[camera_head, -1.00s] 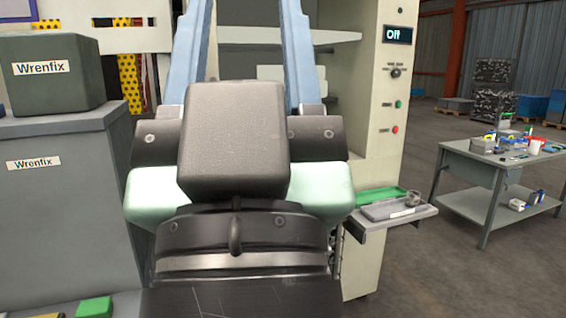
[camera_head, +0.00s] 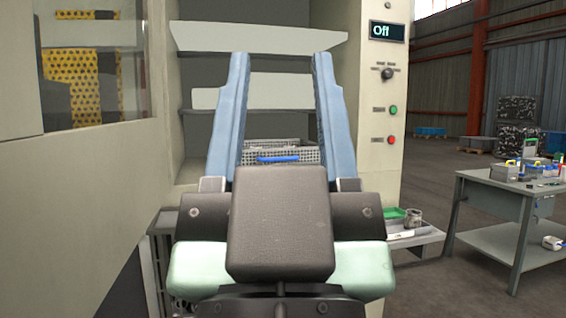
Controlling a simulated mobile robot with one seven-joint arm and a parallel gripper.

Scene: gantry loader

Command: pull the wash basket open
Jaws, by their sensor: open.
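The wash basket (camera_head: 300,151) is a grey wire-mesh basket with a blue handle (camera_head: 278,159) on its front. It sits inside the open bay of the cream machine, low and in the middle of the view. My gripper (camera_head: 281,80) is open, with its two long blue fingers pointing toward the bay. The basket and its handle show in the gap between the fingers, nearer their bases in the picture. I cannot tell how far the fingertips are from the handle. My own gripper body hides what is below the basket.
A control panel (camera_head: 388,85) with an "Off" display stands right of the bay. A small side shelf (camera_head: 415,238) with a green tray is below it. A grey workbench (camera_head: 500,200) with items stands at the right. A cream machine wall with a window is close on the left.

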